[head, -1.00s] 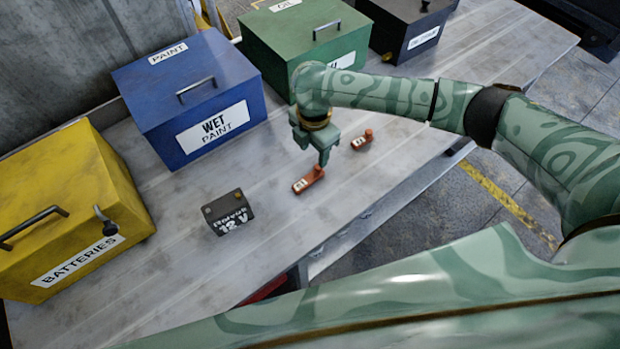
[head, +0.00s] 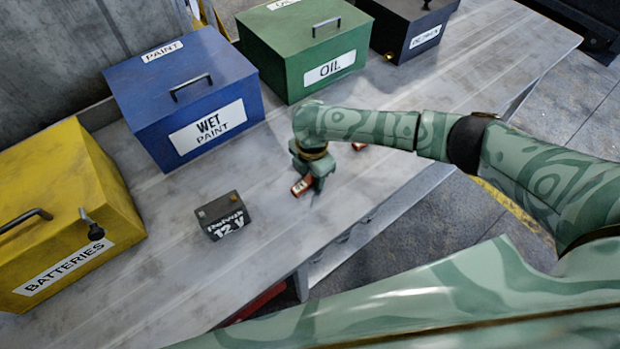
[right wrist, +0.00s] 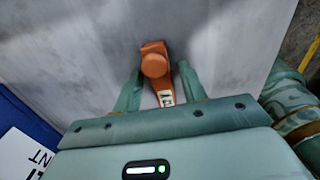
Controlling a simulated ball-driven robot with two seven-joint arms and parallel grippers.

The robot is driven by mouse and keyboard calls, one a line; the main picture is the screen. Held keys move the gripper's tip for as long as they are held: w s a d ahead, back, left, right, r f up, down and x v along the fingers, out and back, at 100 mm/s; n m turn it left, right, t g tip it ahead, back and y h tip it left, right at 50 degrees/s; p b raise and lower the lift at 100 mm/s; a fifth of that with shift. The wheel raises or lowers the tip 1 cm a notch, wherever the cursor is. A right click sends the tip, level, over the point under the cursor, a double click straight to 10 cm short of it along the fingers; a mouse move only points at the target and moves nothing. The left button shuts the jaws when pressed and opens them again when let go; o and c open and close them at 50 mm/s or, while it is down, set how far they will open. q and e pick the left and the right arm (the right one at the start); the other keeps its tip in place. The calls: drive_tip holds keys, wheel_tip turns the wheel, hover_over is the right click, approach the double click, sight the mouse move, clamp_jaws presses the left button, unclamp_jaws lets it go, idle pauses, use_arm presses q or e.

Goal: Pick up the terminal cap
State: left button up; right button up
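Two orange-red terminal caps with white labels lie on the grey metal bench. The nearer terminal cap (head: 301,187) is at my right gripper (head: 313,182), partly covered by it in the head view. The other terminal cap (head: 359,146) is mostly hidden behind my right arm. In the right wrist view, the nearer terminal cap (right wrist: 154,63) lies between the two fingers of my right gripper (right wrist: 159,80). Gaps show between it and both fingers, so the gripper is open around it. My left gripper is not in view.
A dark 12 V battery (head: 222,216) stands on the bench (head: 190,265), left of the gripper. Yellow (head: 60,205), blue (head: 180,90), green (head: 300,50) and black (head: 410,25) lidded boxes line the back. The bench's front edge is close by.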

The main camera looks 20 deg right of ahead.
drive_tip(key=c, duration=0.7)
drive_tip(key=shift+c, duration=0.2)
